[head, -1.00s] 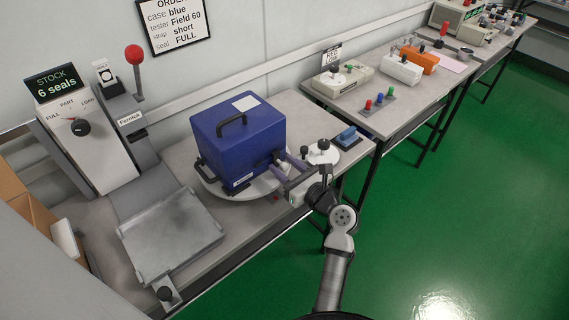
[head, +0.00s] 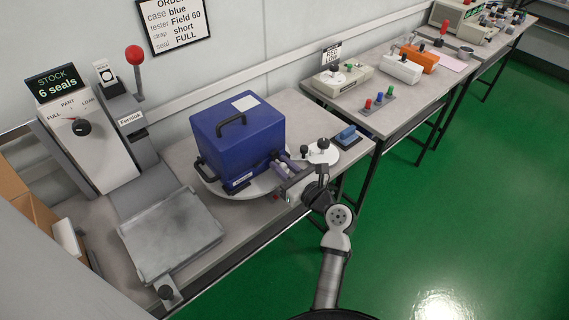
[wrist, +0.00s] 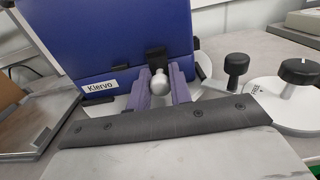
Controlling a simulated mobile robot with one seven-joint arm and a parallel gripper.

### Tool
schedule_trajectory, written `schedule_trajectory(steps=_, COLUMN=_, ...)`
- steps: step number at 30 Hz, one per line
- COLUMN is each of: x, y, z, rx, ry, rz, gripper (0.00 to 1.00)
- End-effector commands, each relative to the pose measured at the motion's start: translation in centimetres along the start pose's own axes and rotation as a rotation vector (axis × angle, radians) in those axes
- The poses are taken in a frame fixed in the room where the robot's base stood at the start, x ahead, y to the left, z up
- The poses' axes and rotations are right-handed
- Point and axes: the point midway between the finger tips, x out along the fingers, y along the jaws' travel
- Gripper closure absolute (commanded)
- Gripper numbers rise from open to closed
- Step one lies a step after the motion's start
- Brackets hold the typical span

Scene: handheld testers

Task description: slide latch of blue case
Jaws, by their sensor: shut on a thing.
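The blue case (head: 235,145) stands upright on a white round plate (head: 257,187), with a black handle on top and another on its left side. In the wrist view the case (wrist: 105,40) fills the upper left and carries a "Kiervo" label. Its latch has a pale round knob (wrist: 159,83) in front of a black block (wrist: 156,57). My gripper (head: 281,165) is at the case's right-hand face. In the wrist view the purple fingers of my gripper (wrist: 160,88) stand on either side of the knob, shut on it.
A black knob (wrist: 236,66) stands just right of the fingers. Beside it is a white disc (head: 322,156) with a black knob. A blue block on a dark pad (head: 347,137) lies further right. A grey tray (head: 172,235) and a seal press (head: 133,125) stand left.

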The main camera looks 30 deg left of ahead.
Motion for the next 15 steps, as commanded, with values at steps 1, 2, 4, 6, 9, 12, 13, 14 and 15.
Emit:
schedule_trajectory(steps=1, x=0.0, y=0.9, z=0.3, rx=0.005, ry=0.005, rz=0.006, gripper=1.0)
schedule_trajectory(steps=2, x=0.0, y=1.4, z=0.4, rx=0.005, ry=0.005, rz=0.007, gripper=1.0)
schedule_trajectory(steps=4, x=0.0, y=2.6, z=0.5, rx=0.006, ry=0.006, rz=0.008, gripper=1.0)
schedule_trajectory(steps=6, x=0.0, y=3.8, z=0.4, rx=0.005, ry=0.005, rz=0.008, gripper=1.0)
schedule_trajectory(steps=9, x=0.0, y=4.9, z=0.2, rx=0.004, ry=0.005, rz=0.007, gripper=1.0)
schedule_trajectory(steps=12, x=0.0, y=5.4, z=0.1, rx=0.003, ry=0.004, rz=0.007, gripper=1.0)
schedule_trajectory(steps=13, x=0.0, y=5.5, z=0.0, rx=0.003, ry=0.003, rz=0.007, gripper=1.0)
schedule_trajectory(steps=14, x=0.0, y=5.5, z=0.0, rx=0.002, ry=0.003, rz=0.007, gripper=1.0)
schedule_trajectory(steps=15, x=0.0, y=5.5, z=0.0, rx=0.002, ry=0.003, rz=0.007, gripper=1.0)
